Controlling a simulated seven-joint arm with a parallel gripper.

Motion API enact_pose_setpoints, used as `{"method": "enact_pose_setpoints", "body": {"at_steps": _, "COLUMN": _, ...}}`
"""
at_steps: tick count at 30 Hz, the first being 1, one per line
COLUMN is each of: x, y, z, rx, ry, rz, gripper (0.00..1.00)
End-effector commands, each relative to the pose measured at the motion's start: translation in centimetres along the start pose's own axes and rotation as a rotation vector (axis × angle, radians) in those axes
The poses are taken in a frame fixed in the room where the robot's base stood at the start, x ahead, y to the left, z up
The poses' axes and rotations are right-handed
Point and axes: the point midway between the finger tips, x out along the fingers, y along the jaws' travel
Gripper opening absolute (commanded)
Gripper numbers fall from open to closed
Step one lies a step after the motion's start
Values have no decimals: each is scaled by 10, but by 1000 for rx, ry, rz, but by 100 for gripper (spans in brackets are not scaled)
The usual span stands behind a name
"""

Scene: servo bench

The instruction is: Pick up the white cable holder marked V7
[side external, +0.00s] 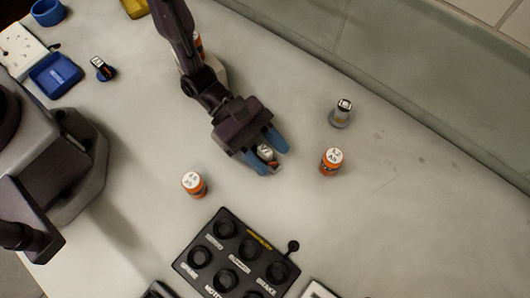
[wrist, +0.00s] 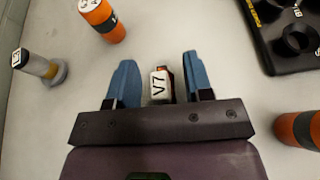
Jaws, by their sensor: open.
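The white cable holder marked V7 (wrist: 159,86) stands between the two blue fingers of my gripper (wrist: 160,79) in the wrist view. Its white face with black V7 lettering shows, with a dark and orange part behind it. A gap shows between it and each finger, wider on the left. In the side view the white holder (side external: 265,152) shows between the fingertips of my gripper (side external: 268,154), partly hidden by them. My gripper is open around it, low over the bench.
Orange cylinders with white tops stand right (side external: 331,161) and left (side external: 194,184) of my gripper. A grey holder (side external: 341,112) stands at the back right. A black tray with round holes (side external: 229,256) lies in front. Blue containers (side external: 55,76) are at the far left.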

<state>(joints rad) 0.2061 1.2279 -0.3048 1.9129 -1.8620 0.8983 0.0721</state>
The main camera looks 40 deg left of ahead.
Motion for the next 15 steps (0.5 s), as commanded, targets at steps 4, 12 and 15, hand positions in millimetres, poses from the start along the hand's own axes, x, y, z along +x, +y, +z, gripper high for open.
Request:
{"method": "enact_pose_setpoints", "body": {"at_steps": 4, "x": 3, "y": 0, "z": 0, "rx": 0, "ry": 0, "rz": 0, "gripper": 47}}
{"method": "enact_pose_setpoints", "body": {"at_steps": 12, "x": 2, "y": 0, "z": 0, "rx": 0, "ry": 0, "rz": 0, "gripper": 12}}
{"method": "enact_pose_setpoints", "body": {"at_steps": 15, "x": 2, "y": 0, "z": 0, "rx": 0, "ry": 0, "rz": 0, "gripper": 0}}
